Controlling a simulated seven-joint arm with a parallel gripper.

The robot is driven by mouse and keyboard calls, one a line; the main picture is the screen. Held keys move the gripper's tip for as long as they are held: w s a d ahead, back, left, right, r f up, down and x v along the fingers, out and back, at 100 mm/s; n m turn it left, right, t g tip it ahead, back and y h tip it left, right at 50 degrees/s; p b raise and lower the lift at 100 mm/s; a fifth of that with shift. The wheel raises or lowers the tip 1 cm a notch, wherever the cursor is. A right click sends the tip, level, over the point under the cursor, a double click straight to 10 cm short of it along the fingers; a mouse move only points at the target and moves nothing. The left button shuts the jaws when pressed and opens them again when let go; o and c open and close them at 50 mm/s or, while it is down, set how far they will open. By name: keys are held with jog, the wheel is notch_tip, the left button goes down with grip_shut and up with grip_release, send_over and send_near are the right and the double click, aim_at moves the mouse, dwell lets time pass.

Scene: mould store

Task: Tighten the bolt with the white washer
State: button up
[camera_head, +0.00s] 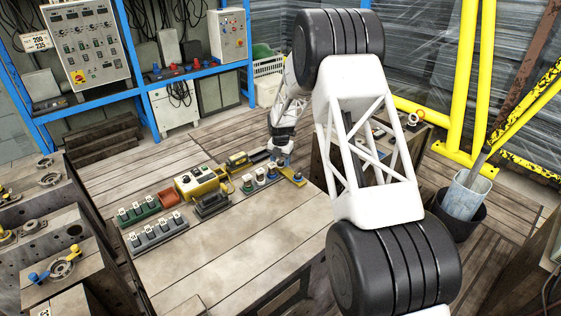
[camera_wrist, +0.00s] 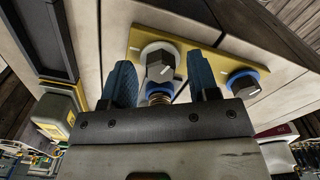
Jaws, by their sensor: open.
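A yellow plate (camera_wrist: 205,55) carries a grey hex bolt with a white washer (camera_wrist: 160,64) and another grey bolt with a blue washer (camera_wrist: 243,83). My gripper (camera_wrist: 161,68) is open, its two blue fingers on either side of the white-washer bolt in the wrist view. Whether they touch it cannot be told. A coppery threaded part with blue around it (camera_wrist: 160,97) is partly hidden by the gripper body below that bolt.
On the wooden table (camera_head: 215,265), a yellow control box (camera_head: 197,181), a green tray (camera_head: 138,214), a grey tray (camera_head: 157,234) and a small rack with knobs (camera_head: 258,182) stand left of the plate. The table's front is clear. Blue shelving (camera_head: 147,80) stands behind.

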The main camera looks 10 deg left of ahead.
jog(key=shift+c, duration=0.3)
jog(key=c, duration=0.9)
jog(key=shift+o, duration=0.2)
